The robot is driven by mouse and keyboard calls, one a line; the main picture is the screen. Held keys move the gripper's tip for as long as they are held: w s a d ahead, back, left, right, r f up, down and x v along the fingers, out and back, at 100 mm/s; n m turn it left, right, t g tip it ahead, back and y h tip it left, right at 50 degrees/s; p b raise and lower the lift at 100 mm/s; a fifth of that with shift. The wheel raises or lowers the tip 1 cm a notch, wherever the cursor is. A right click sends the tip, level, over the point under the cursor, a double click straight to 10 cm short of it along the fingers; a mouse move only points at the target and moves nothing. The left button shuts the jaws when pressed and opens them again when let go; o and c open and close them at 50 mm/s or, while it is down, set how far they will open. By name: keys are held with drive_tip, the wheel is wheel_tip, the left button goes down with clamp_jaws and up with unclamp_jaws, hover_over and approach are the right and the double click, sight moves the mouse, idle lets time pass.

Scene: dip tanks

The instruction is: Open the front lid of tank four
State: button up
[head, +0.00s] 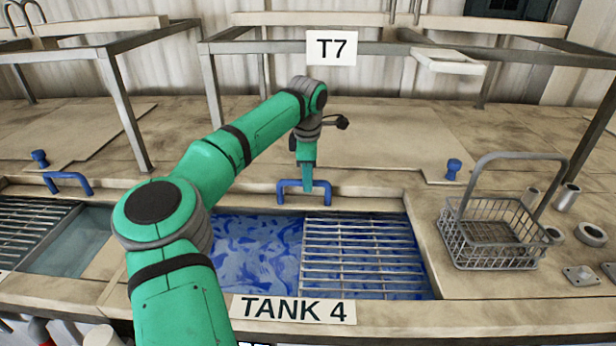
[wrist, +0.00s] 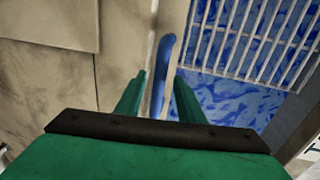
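Tank four is the basin of blue liquid (head: 255,245) behind the "TANK 4" label (head: 293,309). Its front opening is uncovered. A blue bar handle (head: 289,184) stands at the opening's back edge, on the front of a pale flat panel (head: 400,135); I cannot tell whether that panel is the front lid. My gripper (head: 308,187) points down at the handle. In the wrist view the handle (wrist: 162,70) lies between the two green fingers of my gripper (wrist: 159,80), with narrow gaps on both sides. The gripper looks open around it.
A metal grate (head: 362,255) covers the right half of the opening. A wire basket (head: 490,235) with a tall handle stands to the right. A blue knob (head: 453,168) stands behind it. A metal frame (head: 400,48) with a "T7" sign (head: 331,47) spans the back.

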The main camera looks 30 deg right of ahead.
wheel_tip(320, 180, up, 10)
drive_tip(key=s+a, duration=0.1)
drive_tip(key=shift+s+r, duration=0.2)
drive_tip(key=shift+s, duration=0.15)
drive_tip(key=shift+a, duration=0.15)
idle(0.4)
